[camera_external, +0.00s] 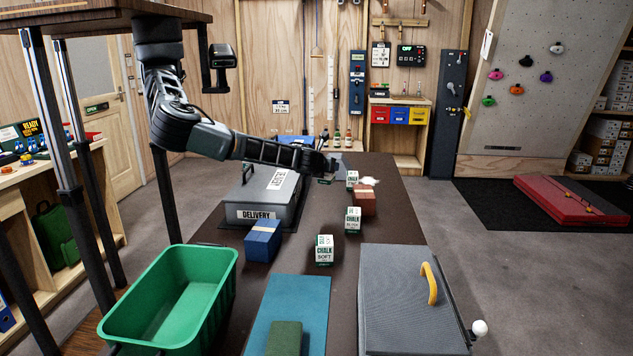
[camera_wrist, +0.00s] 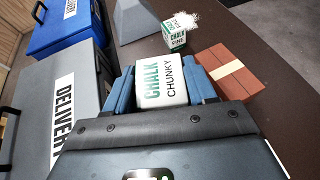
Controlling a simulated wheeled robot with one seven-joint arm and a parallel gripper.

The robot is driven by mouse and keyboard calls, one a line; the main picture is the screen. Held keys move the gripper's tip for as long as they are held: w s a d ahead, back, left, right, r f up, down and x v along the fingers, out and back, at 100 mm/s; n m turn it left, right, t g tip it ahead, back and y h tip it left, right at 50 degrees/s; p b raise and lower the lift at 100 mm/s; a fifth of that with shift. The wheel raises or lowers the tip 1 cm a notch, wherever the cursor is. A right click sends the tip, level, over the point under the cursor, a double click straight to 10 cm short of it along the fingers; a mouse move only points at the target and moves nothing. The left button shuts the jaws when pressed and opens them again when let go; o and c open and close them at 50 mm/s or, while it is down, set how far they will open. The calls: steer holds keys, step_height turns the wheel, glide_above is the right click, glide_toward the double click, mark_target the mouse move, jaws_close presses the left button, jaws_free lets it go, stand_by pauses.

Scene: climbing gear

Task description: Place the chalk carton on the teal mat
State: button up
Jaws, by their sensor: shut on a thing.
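My gripper (camera_wrist: 162,88) is shut on a white and green chalk carton labelled CHUNKY (camera_wrist: 163,84), which sits between the blue fingers in the wrist view. In the external view my gripper (camera_external: 327,166) is over the far part of the dark table, and I cannot make out the held carton there. The teal mat (camera_external: 312,292) lies at the near end of the table. A dark green block (camera_external: 285,338) stands on its near part; its far part is bare.
Other chalk cartons stand on the table: FINE (camera_wrist: 174,40), SOFT (camera_external: 324,250) and another (camera_external: 353,220). A red-brown block (camera_external: 364,200), grey delivery box (camera_external: 262,195), blue box (camera_external: 263,240), green tub (camera_external: 175,290) and grey case (camera_external: 410,300) are around them.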

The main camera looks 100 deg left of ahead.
steer(key=w+d+r+m+t+h+p, duration=0.1)
steer(key=w+d+r+m+t+h, duration=0.1)
steer(key=w+d+m+t+h, duration=1.15)
steer(key=d+m+g+h, duration=0.5)
steer(key=d+m+h, duration=0.15)
steer(key=d, duration=1.15)
steer(key=s+d+f+m+g+h+p, duration=0.25)
steer(key=s+d+m+g+h, duration=0.35)
steer(key=s+d+m+g, duration=0.85)
steer(key=shift+s+d+f+n+t+b, duration=0.1)
steer(key=shift+s+d+f+n+t, duration=0.35)
steer(key=shift+f, duration=1.3)
steer(key=shift+s+d+f+n+t+b, duration=0.15)
steer(key=shift+s+d+f+t, duration=0.3)
steer(key=shift+f, duration=1.35)
steer(key=shift+s+d+f+n+t+b, duration=0.1)
steer(key=shift+s+d+f+n+t, duration=0.35)
steer(key=shift+f, duration=1.3)
steer(key=shift+s+d+f+g, duration=0.1)
steer(key=shift+s+d+g, duration=0.05)
steer(key=shift+g, duration=0.1)
